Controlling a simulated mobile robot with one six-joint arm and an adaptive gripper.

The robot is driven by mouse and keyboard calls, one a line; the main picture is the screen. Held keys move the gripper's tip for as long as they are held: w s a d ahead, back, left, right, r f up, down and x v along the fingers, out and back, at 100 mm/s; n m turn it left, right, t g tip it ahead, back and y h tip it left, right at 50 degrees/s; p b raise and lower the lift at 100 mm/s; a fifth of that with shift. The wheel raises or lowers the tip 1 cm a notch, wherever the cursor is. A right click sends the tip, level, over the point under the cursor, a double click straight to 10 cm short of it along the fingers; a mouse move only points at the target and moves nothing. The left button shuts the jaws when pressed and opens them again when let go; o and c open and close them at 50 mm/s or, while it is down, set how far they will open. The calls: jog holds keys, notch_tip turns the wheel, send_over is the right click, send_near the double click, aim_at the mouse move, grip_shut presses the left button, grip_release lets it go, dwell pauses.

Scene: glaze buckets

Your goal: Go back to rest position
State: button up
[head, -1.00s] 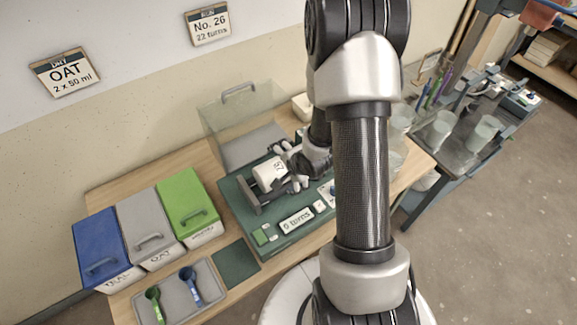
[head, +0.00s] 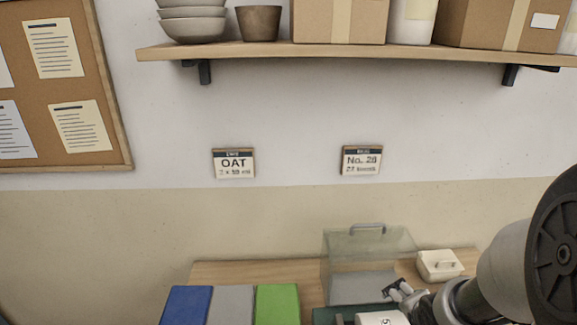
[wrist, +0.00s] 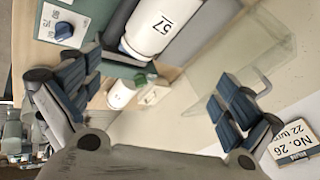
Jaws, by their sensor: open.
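My gripper (wrist: 155,92) is open in the wrist view, with its dark blue ribbed pads spread wide and nothing held between them. A white cylinder marked 57 (wrist: 152,28) lies beyond the fingers at the top of that view. In the head view my gripper (head: 398,293) shows at the lower right, close to the white cylinder (head: 378,319), which is cut off by the bottom edge. Whether they touch cannot be told there. My arm comes in from the right edge. The green machine (head: 325,315) under the cylinder is mostly out of view.
A clear box with a handle (head: 365,260) stands behind the gripper, and a small white lidded container (head: 440,264) is to its right. Blue (head: 186,303), grey (head: 231,303) and green (head: 277,303) bins are on the left. A loaded shelf (head: 350,51) hangs above.

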jog(key=s+a+r+n+b, duration=0.2)
jog(key=s+a+r+n, duration=0.4)
jog(key=s, duration=0.3)
jog(key=s+a+r+n+g+y+b, duration=0.1)
jog(key=s+a+r+n+b, duration=0.1)
jog(key=s+a+r+n, duration=0.4)
jog(key=s+a+n, duration=0.1)
jog(key=s, duration=0.2)
jog(key=shift+s+a+g+y+b, duration=0.15)
jog(key=shift+a+g+y+b, duration=0.15)
jog(key=shift+a, duration=0.1)
jog(key=shift+c, duration=0.4)
